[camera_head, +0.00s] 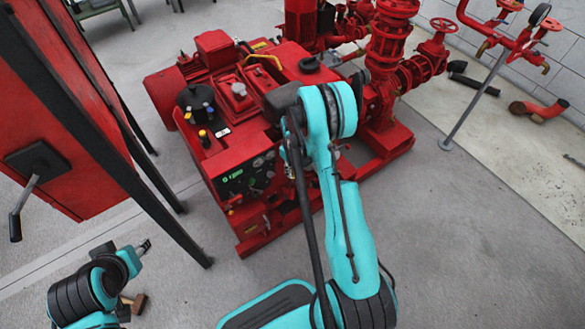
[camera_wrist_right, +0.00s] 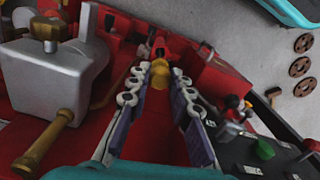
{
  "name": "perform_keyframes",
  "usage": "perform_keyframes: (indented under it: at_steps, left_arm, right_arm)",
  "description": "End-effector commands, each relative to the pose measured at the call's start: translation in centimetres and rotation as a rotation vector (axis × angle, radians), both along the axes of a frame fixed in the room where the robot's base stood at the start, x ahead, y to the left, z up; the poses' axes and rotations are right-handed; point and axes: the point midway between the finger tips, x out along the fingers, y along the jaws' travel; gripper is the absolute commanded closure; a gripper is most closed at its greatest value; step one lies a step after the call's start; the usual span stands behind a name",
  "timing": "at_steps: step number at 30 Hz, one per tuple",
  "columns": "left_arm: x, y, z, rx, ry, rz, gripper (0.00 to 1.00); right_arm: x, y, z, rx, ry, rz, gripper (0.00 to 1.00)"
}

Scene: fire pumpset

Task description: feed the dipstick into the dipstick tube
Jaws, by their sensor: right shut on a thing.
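In the right wrist view, my right gripper (camera_wrist_right: 160,70) is shut on a small rounded yellow piece (camera_wrist_right: 160,79), which looks like the dipstick's handle. The rest of the dipstick is hidden, and I cannot make out the dipstick tube. The gripper is over the red pump engine (camera_head: 212,160). In the head view my right arm hides the gripper's fingertips. My left gripper (camera_head: 144,247) is low at the left, away from the engine, and too small to tell open from shut.
A silver-grey box with a knob (camera_wrist_right: 53,60) and a brass-coloured pipe (camera_wrist_right: 48,146) are left of the right fingers. The control panel (camera_head: 246,177) faces the front. A red cabinet (camera_head: 50,110) stands at the left. Red valves and pipes (camera_head: 390,45) rise behind.

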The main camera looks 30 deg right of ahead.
Motion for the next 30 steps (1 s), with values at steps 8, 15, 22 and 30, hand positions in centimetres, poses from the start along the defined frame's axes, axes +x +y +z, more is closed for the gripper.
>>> perform_keyframes:
  at_steps: [8,15,22,30]
  left_arm:
    - [0.0,0.0,0.0,0.0,0.0,0.0,0.6]
    - [0.0,0.0,0.0,0.0,0.0,0.0,0.6]
    - [0.0,0.0,0.0,0.0,0.0,0.0,0.6]
    - [0.0,0.0,0.0,0.0,0.0,0.0,0.6]
  right_arm:
    - [0.0,0.0,-1.0,0.0,0.0,0.0,0.96]
    - [0.0,0.0,-1.9,0.0,0.0,0.0,0.96]
    - [0.0,0.0,-2.6,0.0,0.0,0.0,0.96]
    - [0.0,0.0,-3.6,0.0,0.0,0.0,0.96]
